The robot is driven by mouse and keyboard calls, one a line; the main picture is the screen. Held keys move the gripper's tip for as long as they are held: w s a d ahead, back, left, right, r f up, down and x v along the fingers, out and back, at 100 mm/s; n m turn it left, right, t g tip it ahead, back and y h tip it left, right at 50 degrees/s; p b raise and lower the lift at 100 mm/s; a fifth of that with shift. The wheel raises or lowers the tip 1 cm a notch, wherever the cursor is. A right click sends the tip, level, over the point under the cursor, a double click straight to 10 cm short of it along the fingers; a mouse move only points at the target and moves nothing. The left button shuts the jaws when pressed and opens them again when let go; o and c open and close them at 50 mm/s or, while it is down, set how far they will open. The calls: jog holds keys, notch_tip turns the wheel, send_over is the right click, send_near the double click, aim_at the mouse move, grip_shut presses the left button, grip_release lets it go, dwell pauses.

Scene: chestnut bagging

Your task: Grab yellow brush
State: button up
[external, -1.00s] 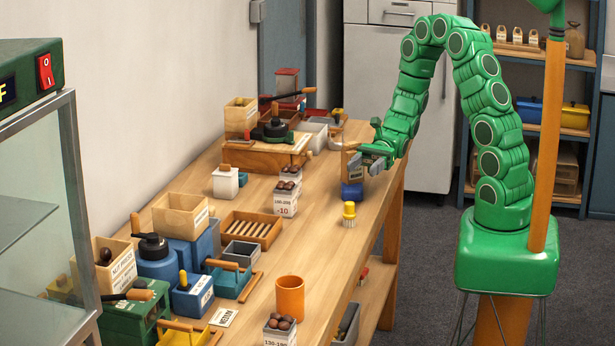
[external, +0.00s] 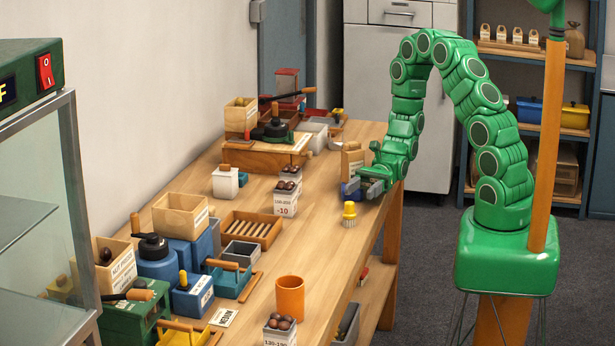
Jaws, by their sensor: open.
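The yellow brush (external: 349,213) stands upright on the wooden table near its right edge, with a yellow handle on top and pale bristles below. My gripper (external: 361,192) is open and low over the table, just behind and slightly right of the brush. It appears apart from the brush and its jaws point left.
White boxes of chestnuts (external: 286,204) stand left of the brush. An orange cup (external: 290,297) and another chestnut box (external: 279,328) stand nearer the front. A slatted wooden tray (external: 250,229) lies to the left. The tabletop between the brush and the orange cup is clear.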

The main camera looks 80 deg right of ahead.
aim_at(350, 202)
jog(key=shift+f, duration=0.45)
jog(key=shift+a+f, duration=0.2)
jog(key=shift+x, duration=3.55)
jog(key=shift+r, duration=0.1)
jog(key=c, duration=1)
jog(key=shift+c, duration=0.2)
jog(key=shift+r, duration=0.1)
